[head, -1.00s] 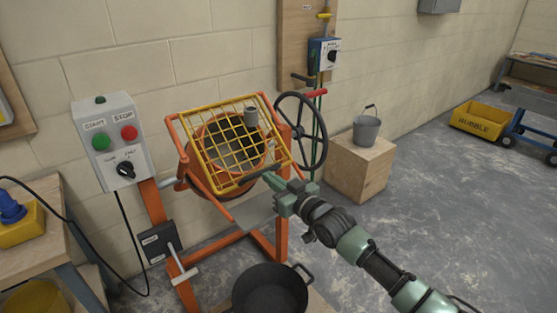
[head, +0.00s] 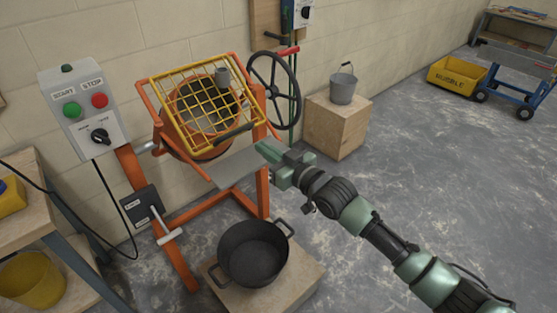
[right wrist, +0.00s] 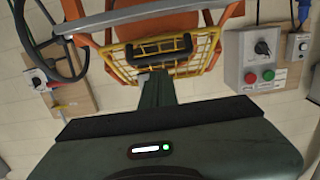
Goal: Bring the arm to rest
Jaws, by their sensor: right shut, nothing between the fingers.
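My right gripper (head: 268,155) is shut and empty. It hangs in the air in front of the orange mixer (head: 262,190), to the right of the yellow grid guard (head: 203,108). The arm reaches in from the lower right of the head view. In the right wrist view the shut fingers (right wrist: 156,88) point toward the guard's black handle (right wrist: 158,50), with a gap that I cannot judge. The guard lies over the drum mouth. My left gripper is not in view.
A black tub (head: 252,255) stands on a low wooden board below the mixer. The control box (head: 82,110) is at left, the handwheel (head: 274,90) behind the gripper. A grey bucket (head: 343,87) stands on a wooden block (head: 338,125).

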